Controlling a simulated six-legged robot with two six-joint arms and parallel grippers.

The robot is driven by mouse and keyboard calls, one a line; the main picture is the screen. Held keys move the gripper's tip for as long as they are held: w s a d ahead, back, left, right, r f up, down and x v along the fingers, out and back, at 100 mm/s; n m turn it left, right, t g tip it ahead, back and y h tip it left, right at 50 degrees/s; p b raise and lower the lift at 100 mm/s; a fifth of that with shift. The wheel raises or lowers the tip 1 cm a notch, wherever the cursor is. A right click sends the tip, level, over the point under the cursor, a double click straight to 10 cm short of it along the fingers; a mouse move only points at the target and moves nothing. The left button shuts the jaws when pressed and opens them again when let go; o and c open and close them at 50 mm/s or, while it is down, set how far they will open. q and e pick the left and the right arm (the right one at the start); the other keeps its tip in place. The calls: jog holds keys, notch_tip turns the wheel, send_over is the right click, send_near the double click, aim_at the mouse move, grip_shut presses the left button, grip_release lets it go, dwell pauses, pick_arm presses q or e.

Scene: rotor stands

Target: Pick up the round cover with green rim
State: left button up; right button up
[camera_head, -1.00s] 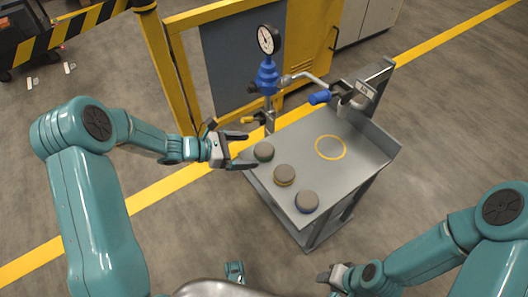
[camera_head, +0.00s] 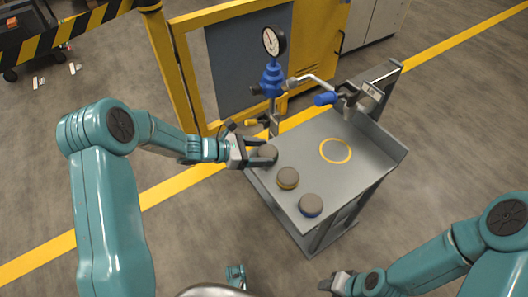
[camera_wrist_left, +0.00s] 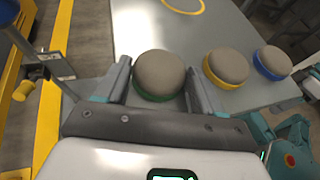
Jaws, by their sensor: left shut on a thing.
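The round cover with green rim (camera_head: 268,152) is a grey-brown disc at the near left edge of the grey table, with its green rim showing in the left wrist view (camera_wrist_left: 159,75). My left gripper (camera_head: 262,154) is shut on it, one finger on each side; in the left wrist view the fingers (camera_wrist_left: 157,88) flank the cover. The cover appears to be at table level; whether it touches the top I cannot tell. My right gripper (camera_head: 338,284) is low at the bottom right, away from the table; its fingers are too small to judge.
A yellow-rimmed cover (camera_head: 288,178) and a blue-rimmed cover (camera_head: 310,205) sit beside it on the table (camera_head: 310,160). A yellow ring marking (camera_head: 335,151) is on the clear middle. A blue valve with gauge (camera_head: 273,75) and a blue-handled pipe (camera_head: 326,99) stand behind.

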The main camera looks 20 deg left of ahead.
aim_at(260, 153)
pick_arm(q)
notch_tip(260, 153, up, 20)
jog(key=p, duration=0.6)
jog(key=shift+r+p, duration=0.15)
jog(key=shift+p, duration=0.15)
